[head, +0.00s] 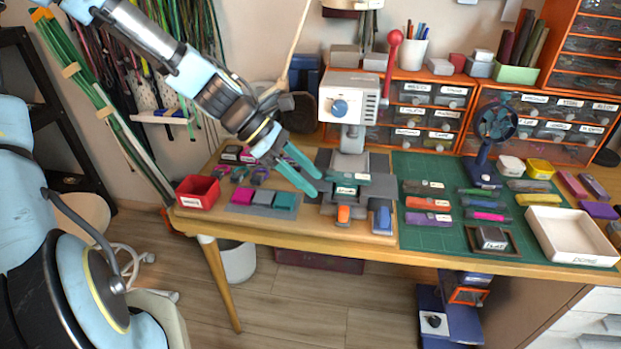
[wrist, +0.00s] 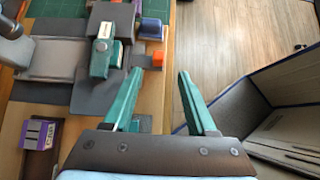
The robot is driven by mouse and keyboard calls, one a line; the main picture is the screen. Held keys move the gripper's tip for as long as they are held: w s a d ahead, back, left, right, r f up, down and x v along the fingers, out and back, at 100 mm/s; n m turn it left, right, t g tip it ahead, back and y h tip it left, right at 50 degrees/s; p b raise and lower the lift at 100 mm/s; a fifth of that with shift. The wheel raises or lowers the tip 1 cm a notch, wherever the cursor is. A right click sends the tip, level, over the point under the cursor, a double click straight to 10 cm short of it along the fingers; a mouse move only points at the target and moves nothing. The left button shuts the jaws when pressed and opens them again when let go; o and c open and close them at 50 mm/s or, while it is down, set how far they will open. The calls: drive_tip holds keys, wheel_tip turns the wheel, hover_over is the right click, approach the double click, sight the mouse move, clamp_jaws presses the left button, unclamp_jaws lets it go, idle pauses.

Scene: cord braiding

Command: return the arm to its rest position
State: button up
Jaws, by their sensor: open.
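My gripper (head: 305,171) hangs above the left part of the workbench (head: 215,216), with its two teal fingers apart and nothing between them. In the wrist view the open fingers (wrist: 160,95) point towards the bench's front edge, with bare floor beyond. A teal block with a pale label (head: 347,184) sits below the grey press (head: 349,105), just right of my fingertips. The teal block also shows in the wrist view (wrist: 105,48), ahead and left of the fingers. My arm reaches in from the upper left.
A red bin (head: 198,191) stands at the bench's left end. Magenta, grey and teal blocks (head: 263,199) lie below the gripper. Cords hang on the left wall.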

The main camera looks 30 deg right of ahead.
drive_tip(key=w+a+f+m+t+y, duration=0.1)
drive_tip(key=w+a+m+t+y, duration=0.15)
drive_tip(key=a, duration=0.45)
drive_tip(key=w+a+f+m+t+y, duration=0.1)
drive_tip(key=w+a+f+m, duration=0.15)
drive_tip(key=a, duration=0.45)
drive_tip(key=w+a+r+m+t+y, duration=0.1)
drive_tip(key=a+r+m+t, duration=0.1)
drive_tip(key=a, duration=0.7)
drive_tip(key=w+a+r+m+t+y, duration=0.1)
drive_tip(key=a+r+m, duration=0.3)
drive_tip(key=a, duration=0.5)
wheel_tip(320, 180, up, 2)
drive_tip(key=shift+w+r+t+y, duration=0.1)
drive_tip(key=shift+w+t+y, duration=0.2)
drive_tip(key=shift+y, duration=0.35)
drive_tip(key=shift+s+a, duration=0.1)
